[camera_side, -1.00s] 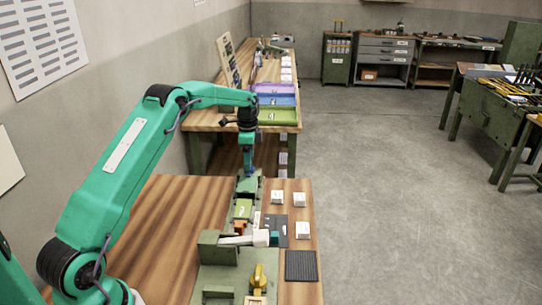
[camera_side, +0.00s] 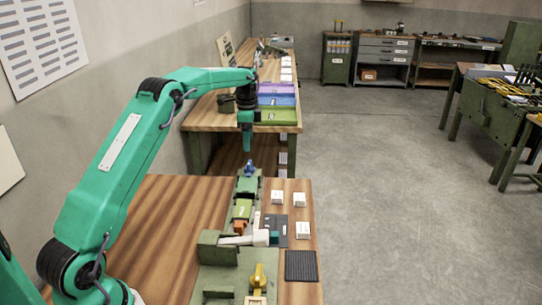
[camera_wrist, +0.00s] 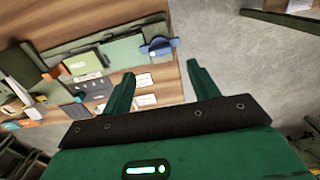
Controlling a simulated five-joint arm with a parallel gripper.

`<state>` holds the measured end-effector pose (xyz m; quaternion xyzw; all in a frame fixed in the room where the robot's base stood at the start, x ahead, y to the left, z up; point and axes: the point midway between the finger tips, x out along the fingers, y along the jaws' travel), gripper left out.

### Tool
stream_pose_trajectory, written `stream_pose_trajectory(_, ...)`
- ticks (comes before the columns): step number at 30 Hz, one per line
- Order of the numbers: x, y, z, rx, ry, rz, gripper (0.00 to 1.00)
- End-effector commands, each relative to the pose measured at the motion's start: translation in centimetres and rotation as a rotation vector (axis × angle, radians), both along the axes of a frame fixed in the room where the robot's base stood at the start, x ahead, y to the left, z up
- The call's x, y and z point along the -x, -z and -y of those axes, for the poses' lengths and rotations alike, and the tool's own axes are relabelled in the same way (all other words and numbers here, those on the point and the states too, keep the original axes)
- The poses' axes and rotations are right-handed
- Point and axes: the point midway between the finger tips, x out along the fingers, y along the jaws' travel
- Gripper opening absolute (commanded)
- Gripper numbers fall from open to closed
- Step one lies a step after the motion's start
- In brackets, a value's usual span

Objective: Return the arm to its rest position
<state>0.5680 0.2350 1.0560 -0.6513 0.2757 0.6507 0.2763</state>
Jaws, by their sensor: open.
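My gripper (camera_side: 246,141) hangs from my green arm above the far end of the green fixture row on the wooden table. In the wrist view my gripper (camera_wrist: 160,90) shows two green fingers spread apart with nothing between them. A small blue part (camera_side: 250,169) sits on the far end of the fixture row, below and apart from the fingers. It also shows in the wrist view (camera_wrist: 158,46), ahead of the fingers.
The wooden table (camera_side: 170,215) carries the green fixtures (camera_side: 246,187), a yellow knob (camera_side: 259,277), a dark ribbed pad (camera_side: 300,265) and several white blocks (camera_side: 299,199). A farther bench holds purple and green trays (camera_side: 278,116).

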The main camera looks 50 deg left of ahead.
Motion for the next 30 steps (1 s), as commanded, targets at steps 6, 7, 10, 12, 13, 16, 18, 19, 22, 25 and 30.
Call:
stream_pose_trajectory(6, 0.2, -0.8, 0.5, -0.003, -0.011, 0.009, 0.60)
stream_pose_trajectory(7, 0.2, -1.0, 0.7, -0.005, -0.015, 0.012, 0.60)
stream_pose_trajectory(10, 0.6, -2.2, 1.5, -0.009, -0.034, 0.023, 0.60)
stream_pose_trajectory(12, 1.0, -3.2, 2.3, -0.012, -0.053, 0.034, 0.60)
stream_pose_trajectory(13, 1.2, -3.8, 2.7, -0.014, -0.061, 0.041, 0.60)
stream_pose_trajectory(16, 2.1, -5.6, 4.1, -0.019, -0.097, 0.063, 0.60)
stream_pose_trajectory(18, 2.9, -6.8, 5.2, -0.021, -0.123, 0.078, 0.60)
stream_pose_trajectory(19, 3.2, -7.3, 5.6, -0.022, -0.135, 0.085, 0.60)
stream_pose_trajectory(22, 4.5, -9.0, 7.1, -0.023, -0.173, 0.109, 0.60)
stream_pose_trajectory(25, 5.9, -10.4, 8.6, -0.024, -0.211, 0.133, 0.60)
stream_pose_trajectory(30, 8.6, -12.5, 11.0, -0.019, -0.276, 0.173, 0.60)
